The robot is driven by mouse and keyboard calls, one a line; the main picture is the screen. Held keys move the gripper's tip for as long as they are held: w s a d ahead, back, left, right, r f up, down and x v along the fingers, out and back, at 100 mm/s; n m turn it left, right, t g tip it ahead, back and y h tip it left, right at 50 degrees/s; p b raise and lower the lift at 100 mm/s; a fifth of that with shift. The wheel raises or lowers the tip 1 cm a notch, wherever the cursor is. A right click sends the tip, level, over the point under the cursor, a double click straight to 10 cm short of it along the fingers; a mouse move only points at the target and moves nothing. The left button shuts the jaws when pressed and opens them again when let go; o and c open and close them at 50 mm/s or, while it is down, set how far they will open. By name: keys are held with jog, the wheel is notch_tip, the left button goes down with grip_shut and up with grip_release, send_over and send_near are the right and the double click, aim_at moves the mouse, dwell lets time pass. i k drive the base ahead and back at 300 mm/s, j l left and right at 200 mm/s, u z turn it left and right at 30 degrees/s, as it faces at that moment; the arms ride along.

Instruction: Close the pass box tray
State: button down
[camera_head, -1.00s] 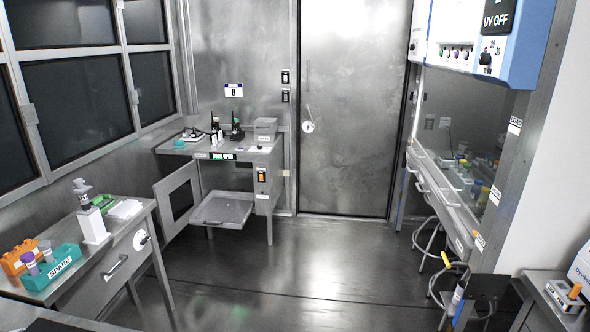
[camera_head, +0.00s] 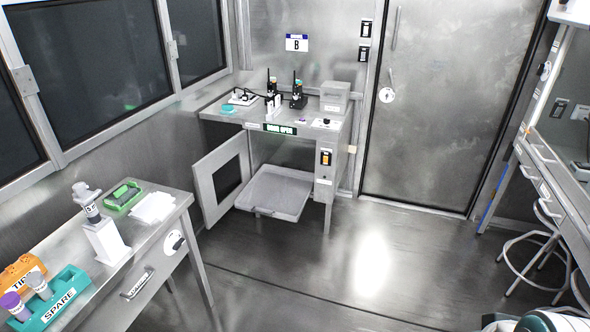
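The pass box tray (camera_head: 272,190) is a shallow grey metal tray. It sticks out toward me from the opening of the pass box under the back bench. The pass box door (camera_head: 219,178), a metal frame with a dark window, stands swung open to the left of the tray. The tray looks empty. My gripper is not in view.
The back bench (camera_head: 215,113) carries devices and a grey bin (camera_head: 335,97). A side bench (camera_head: 180,200) with a teal rack (camera_head: 55,302) stands at left. Stools (camera_head: 530,255) stand at right. The floor (camera_head: 330,270) before the tray is clear.

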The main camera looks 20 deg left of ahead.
aim_at(281, 193)
jog(key=i+j, duration=0.25)
jog(key=i, duration=0.2)
jog(key=i+j, duration=0.3)
jog(key=i, duration=0.2)
jog(key=i+j, duration=0.25)
jog(key=i, duration=0.2)
jog(key=i+j, duration=0.1)
jog(key=j, duration=0.25)
jog(key=i+j, duration=0.15)
jog(key=j, duration=0.25)
jog(key=i+j, duration=0.1)
jog(key=j, duration=0.25)
jog(key=i+j, duration=0.15)
jog(key=j, duration=0.2)
jog(key=i+j, duration=0.1)
jog(key=j, duration=0.3)
